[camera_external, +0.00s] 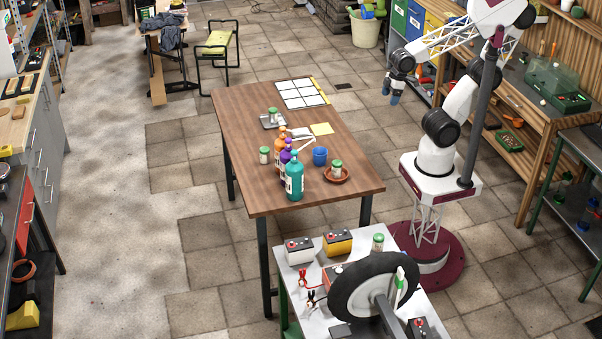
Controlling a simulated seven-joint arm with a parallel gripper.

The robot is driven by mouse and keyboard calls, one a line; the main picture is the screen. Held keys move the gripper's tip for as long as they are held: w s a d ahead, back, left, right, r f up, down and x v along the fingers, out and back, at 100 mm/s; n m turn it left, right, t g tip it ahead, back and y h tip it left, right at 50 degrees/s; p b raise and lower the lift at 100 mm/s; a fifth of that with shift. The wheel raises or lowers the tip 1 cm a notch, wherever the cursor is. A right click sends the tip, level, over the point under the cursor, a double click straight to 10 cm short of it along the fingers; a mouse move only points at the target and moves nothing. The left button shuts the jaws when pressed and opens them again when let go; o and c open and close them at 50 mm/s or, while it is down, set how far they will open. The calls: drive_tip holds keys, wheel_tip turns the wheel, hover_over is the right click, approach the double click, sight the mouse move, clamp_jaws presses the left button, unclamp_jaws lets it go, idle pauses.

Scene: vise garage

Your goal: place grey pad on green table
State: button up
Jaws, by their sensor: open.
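The grey pad (266,125) lies flat on the brown wooden table (355,184), near its left edge. A small green-lidded jar (273,115) stands on it or right against it. My gripper (391,98) is open, up in the air to the right of the wooden table, well apart from the pad. Its fingers are small in this view. A light-topped table with a green leg (291,325) stands at the bottom; another green-legged table (541,205) stands at the right. I cannot tell which is the green table.
Teal, purple and orange bottles (294,180), a blue cup (320,156), a brown saucer (336,175) with a jar and a yellow pad (321,128) crowd the wooden table's middle. A tyre (343,293), batteries (337,242) and clamps fill much of the bottom table.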

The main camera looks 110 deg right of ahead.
drive_tip(key=shift+o, duration=0.5)
drive_tip(key=w+a+f+m+y, duration=0.1)
drive_tip(key=w+f+m+y, duration=0.4)
drive_tip(key=w+m, duration=0.45)
drive_tip(key=m+t, duration=0.9)
drive_tip(key=m, duration=0.9)
hover_over(302, 130)
drive_tip(key=s+a, duration=0.4)
drive_tip(key=a, duration=0.7)
wheel_tip(302, 130, down, 14)
drive_tip(key=d+f+m+h, duration=0.1)
drive_tip(key=d+f+m, duration=0.1)
drive_tip(key=d+f, duration=0.1)
drive_tip(key=d+f+m+t+h, duration=0.1)
drive_tip(key=d+f+m+h, duration=0.1)
drive_tip(key=d+f+m, duration=0.1)
drive_tip(key=s+d+f+m+t+h, duration=0.1)
drive_tip(key=d+f+m, duration=0.2)
drive_tip(key=d, duration=0.2)
drive_tip(key=shift+f+h, duration=0.4)
